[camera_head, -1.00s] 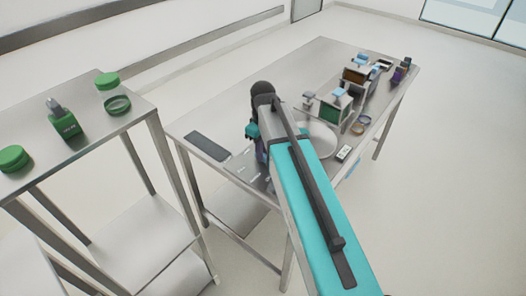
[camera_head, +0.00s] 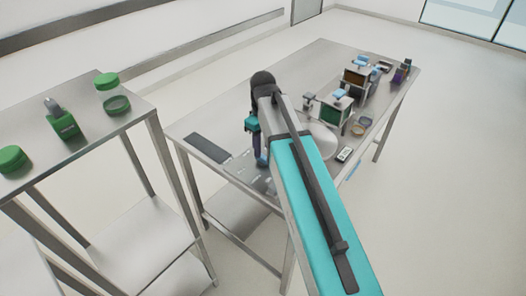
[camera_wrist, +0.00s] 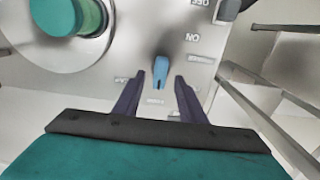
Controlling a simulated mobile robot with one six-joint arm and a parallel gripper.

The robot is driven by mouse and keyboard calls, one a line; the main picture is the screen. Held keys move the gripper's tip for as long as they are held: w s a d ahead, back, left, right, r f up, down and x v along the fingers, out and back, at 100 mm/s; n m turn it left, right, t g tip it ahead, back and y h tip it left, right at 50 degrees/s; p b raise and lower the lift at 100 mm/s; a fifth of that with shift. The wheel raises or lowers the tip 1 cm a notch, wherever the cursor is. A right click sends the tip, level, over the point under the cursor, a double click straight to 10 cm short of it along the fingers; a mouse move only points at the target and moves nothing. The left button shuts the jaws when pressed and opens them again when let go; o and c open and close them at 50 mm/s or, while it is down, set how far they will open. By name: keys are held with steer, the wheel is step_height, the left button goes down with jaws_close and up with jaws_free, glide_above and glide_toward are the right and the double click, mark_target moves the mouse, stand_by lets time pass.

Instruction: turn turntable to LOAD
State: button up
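The turntable (camera_head: 322,142) is a pale round disc on the metal table, partly hidden behind my arm. A blue knob (camera_wrist: 160,71) stands on a light panel (camera_wrist: 215,60) with small printed labels, one reading like "ON" upside down. I cannot read a LOAD label. My gripper (camera_wrist: 160,77) is open and empty. Its two dark fingers point at the knob, one on each side, with gaps between. In the head view my gripper (camera_head: 258,152) hangs over the panel near the table's front edge, and the knob is hard to make out there.
Small boxed devices (camera_head: 336,112) and a brown-fronted box (camera_head: 355,80) stand at the right of the table. A dark flat pad (camera_head: 208,148) lies at left. A green round part (camera_wrist: 60,15) shows in the wrist view.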

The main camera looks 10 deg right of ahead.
mark_target(263, 156)
step_height(263, 156, up, 11)
steer(key=b, duration=0.2)
steer(key=shift+f, duration=0.2)
stand_by(0.4)
steer(key=shift+s+f, duration=0.1)
